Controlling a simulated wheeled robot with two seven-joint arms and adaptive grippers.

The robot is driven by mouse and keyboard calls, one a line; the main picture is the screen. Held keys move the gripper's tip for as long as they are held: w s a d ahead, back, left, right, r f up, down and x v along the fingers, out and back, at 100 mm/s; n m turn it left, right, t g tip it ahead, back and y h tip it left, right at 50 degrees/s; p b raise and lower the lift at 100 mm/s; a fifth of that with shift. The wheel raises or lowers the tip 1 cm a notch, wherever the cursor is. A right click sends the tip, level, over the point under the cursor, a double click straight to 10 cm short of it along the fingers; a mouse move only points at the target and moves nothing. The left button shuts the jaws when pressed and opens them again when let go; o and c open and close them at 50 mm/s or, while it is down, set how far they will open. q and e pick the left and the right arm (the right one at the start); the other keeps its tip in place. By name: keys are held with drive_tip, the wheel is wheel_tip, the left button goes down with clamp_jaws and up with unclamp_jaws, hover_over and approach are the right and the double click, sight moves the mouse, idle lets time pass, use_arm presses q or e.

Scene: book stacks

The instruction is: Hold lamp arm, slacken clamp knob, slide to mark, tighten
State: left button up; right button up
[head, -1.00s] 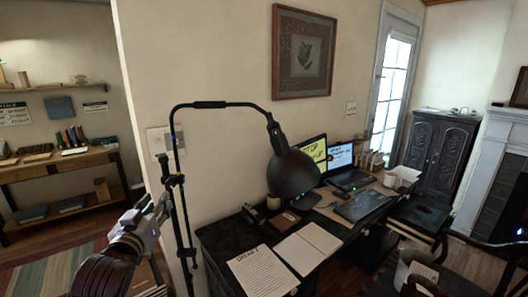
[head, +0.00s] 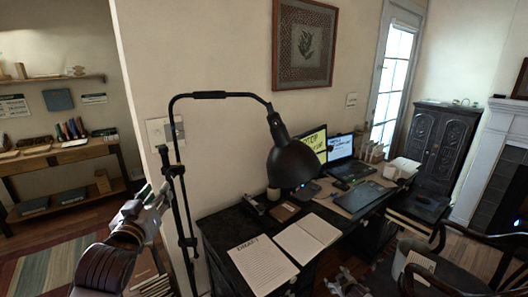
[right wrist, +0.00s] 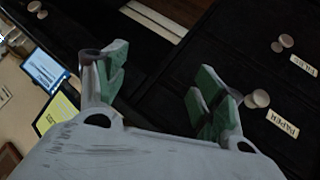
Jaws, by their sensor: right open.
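The black floor-style lamp has a thin upright pole (head: 187,215), an arched arm (head: 215,95) and a dome shade (head: 293,163) over the desk. Small dark clamp fittings sit on the pole; I cannot tell which one is the knob, nor make out a mark. My left gripper (head: 157,194) is beside the pole, with its fingers close to it; whether they touch or grip it is unclear. My right gripper (right wrist: 160,88) is open and empty, in front of black drawers; a grey-green part at the head view's bottom edge seems to be it.
The black desk holds a draft sheet (head: 262,264), an open notebook (head: 307,236) and laptops. Drawer fronts with round knobs and a PAPER label (right wrist: 282,123) show in the right wrist view. A dark wooden chair (head: 450,268) stands at right. Shelves (head: 65,155) stand at left.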

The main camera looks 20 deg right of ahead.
drive_tip(key=w+a+r+t, duration=0.2)
drive_tip(key=w+r, duration=0.7)
drive_tip(key=r, duration=0.5)
drive_tip(key=w+a+r+n, duration=0.1)
drive_tip(key=w+a+r, duration=0.1)
drive_tip(key=a+r, duration=0.5)
drive_tip(key=w+a+r+n, duration=0.2)
drive_tip(key=a+r, duration=0.1)
drive_tip(key=a, duration=0.8)
drive_tip(key=s+a+r+t, duration=0.1)
drive_tip(key=a+r+t, duration=0.1)
drive_tip(key=a+r, duration=1.3)
drive_tip(key=s+a+r+t, duration=0.1)
drive_tip(key=s+a+r, duration=0.2)
drive_tip(key=a+r, duration=0.4)
drive_tip(key=s+d+r+m+h, duration=0.2)
drive_tip(key=r, duration=0.5)
drive_tip(key=s+d+r+m+h, duration=0.2)
drive_tip(key=r, duration=0.5)
drive_tip(key=m+h, duration=0.3)
drive_tip(key=m, duration=0.2)
approach(275, 128)
drive_tip(key=shift+v, duration=0.85)
drive_tip(key=shift+d, duration=0.1)
drive_tip(key=shift+x, duration=6.9)
drive_tip(key=shift+w, duration=0.1)
